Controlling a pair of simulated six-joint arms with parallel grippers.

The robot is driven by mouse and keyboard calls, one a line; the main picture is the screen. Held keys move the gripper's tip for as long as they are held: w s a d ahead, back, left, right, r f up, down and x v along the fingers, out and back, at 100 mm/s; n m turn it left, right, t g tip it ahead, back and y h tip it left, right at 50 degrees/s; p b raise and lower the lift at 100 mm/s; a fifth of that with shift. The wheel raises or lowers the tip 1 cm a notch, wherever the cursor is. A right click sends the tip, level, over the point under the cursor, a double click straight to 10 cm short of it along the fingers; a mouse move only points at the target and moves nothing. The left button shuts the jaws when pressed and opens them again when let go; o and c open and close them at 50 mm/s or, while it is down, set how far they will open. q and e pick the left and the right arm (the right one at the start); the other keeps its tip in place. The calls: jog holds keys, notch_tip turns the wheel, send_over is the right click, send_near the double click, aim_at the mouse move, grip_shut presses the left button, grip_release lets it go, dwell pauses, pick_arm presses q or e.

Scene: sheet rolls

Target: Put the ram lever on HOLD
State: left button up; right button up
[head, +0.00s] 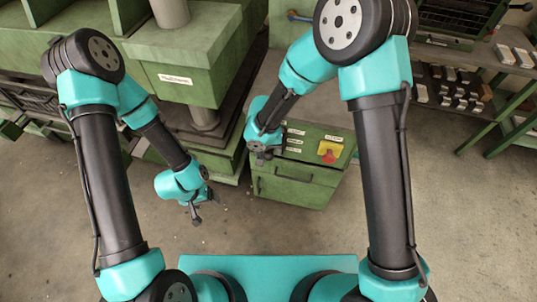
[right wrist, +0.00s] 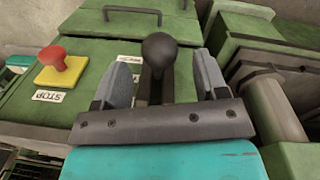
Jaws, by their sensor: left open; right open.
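The ram lever (right wrist: 159,52), a dark rod with a round black knob, stands on the green control box (head: 300,176). In the right wrist view its knob is between the two fingers of my right gripper (right wrist: 164,84), which is open with gaps on both sides. In the head view my right gripper (head: 262,154) is at the box's left end and hides the lever. Small white labels (head: 295,132) line the box top beside it; I cannot read them, so the lever's setting is unclear. My left gripper (head: 193,210) is open and empty above the floor.
A red button (right wrist: 61,58) on a yellow base, labelled STOP, is on the same box. A green press (head: 185,70) with a thick column stands to the left. A shelf of small blocks (head: 452,90) is at the right. The floor in front is clear.

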aim_at(268, 153)
jog(key=shift+d+f, duration=0.15)
jog(key=shift+f, duration=1.65)
grip_shut()
jog(key=shift+s, duration=0.1)
